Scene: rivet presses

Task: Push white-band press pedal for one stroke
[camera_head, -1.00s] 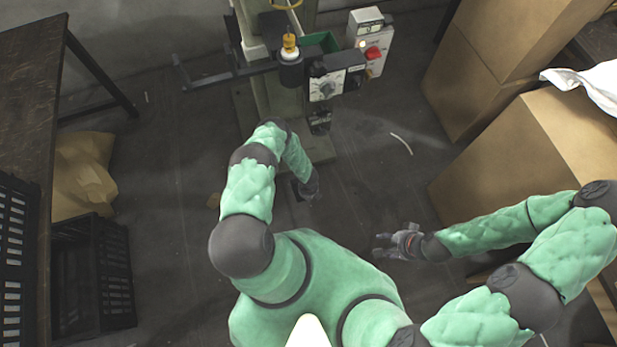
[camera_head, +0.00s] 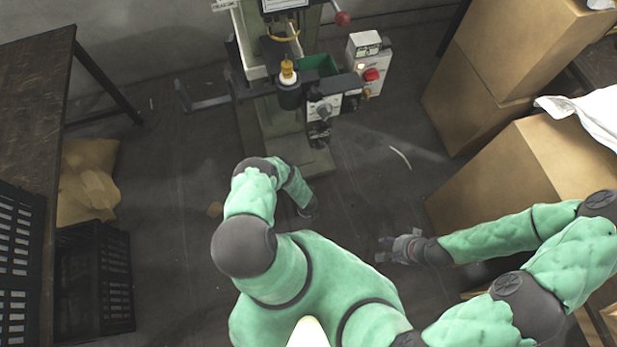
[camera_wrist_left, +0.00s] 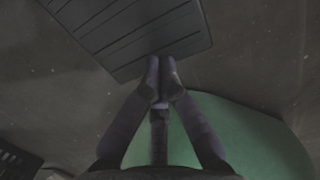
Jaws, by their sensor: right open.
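The press (camera_head: 287,97) stands at the top centre of the head view, with a white band under its yellow cap. My left arm reaches down in front of it, and my left gripper (camera_head: 307,209) is low near the floor. In the left wrist view a dark grooved plate (camera_wrist_left: 130,35), which looks like the pedal, lies at my left fingertips (camera_wrist_left: 163,75). The fingers are together, with nothing seen between them, and overlap the plate's near edge; I cannot tell whether they press it. My right gripper (camera_head: 395,247) is open and empty, right of my body.
A control box with a red knob (camera_head: 371,75) is on the press's right side. Cardboard boxes (camera_head: 500,170) stand at the right. A dark table (camera_head: 35,90), a black crate (camera_head: 95,275) and a paper sack (camera_head: 88,185) are at the left. Floor between is mostly clear.

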